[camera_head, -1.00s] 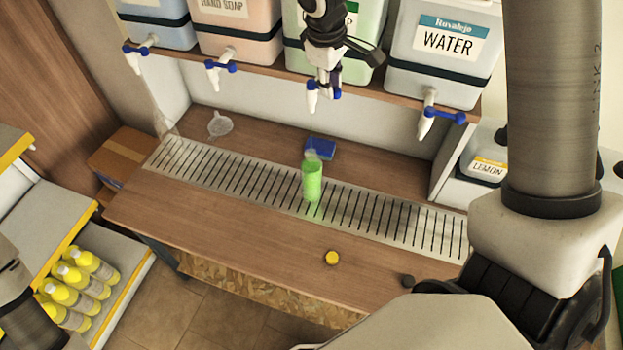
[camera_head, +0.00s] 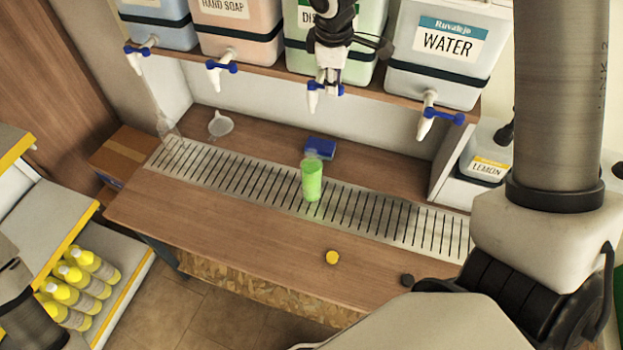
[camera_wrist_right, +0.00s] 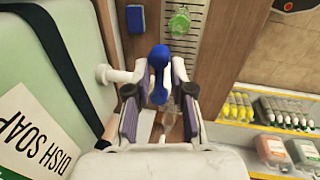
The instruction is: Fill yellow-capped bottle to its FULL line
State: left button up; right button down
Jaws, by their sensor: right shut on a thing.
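The bottle (camera_head: 312,182) stands upright on the drip grate, uncapped, with green liquid up to near its clear neck. It also shows in the wrist view (camera_wrist_right: 180,22). Its FULL line cannot be made out. A yellow cap (camera_head: 332,257) lies on the counter in front of the grate. My right gripper (camera_head: 327,84) is shut on the blue tap handle (camera_wrist_right: 159,72) of the dish soap drum (camera_head: 297,47), above and behind the bottle. No stream shows under the white spout (camera_head: 312,102). My left gripper is out of view.
Other drums stand on the shelf, including water (camera_head: 440,45) and hand soap (camera_head: 235,35). A blue sponge (camera_head: 321,148) lies behind the bottle, and a funnel (camera_head: 220,124) lies farther left. The counter's front left is clear.

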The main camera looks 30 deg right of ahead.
jog(key=c, duration=1.2)
grip_release()
jog(key=shift+w, duration=0.1)
jog(key=shift+o, duration=1.3)
jog(key=shift+w+d+f, duration=0.1)
jog(key=shift+d, duration=0.1)
jog(key=o, duration=0.4)
jog(key=shift+w+d, duration=0.1)
